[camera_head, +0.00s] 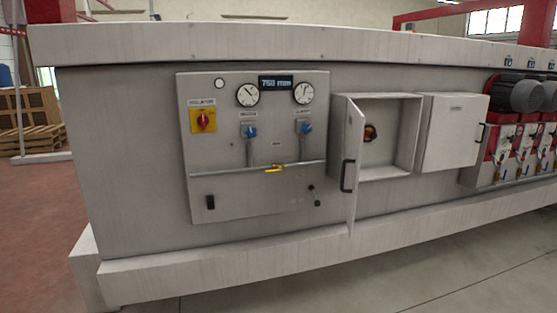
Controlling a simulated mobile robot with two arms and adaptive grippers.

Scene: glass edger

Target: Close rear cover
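A small grey cover door (353,165) on the machine's side is swung open. It is hinged on the left edge of a box-like compartment (405,172) and sticks out toward me. A dark handle (347,176) is on the door. I cannot tell from labels which of these is the rear cover. Neither of my grippers is in view.
A control panel (255,205) with gauges, a red and yellow switch (203,120), blue knobs and a yellow valve lever (274,168) is left of the open door. Motors (521,95) stand at the far right. A base ledge (290,252) juts out below. The floor (470,285) in front is clear.

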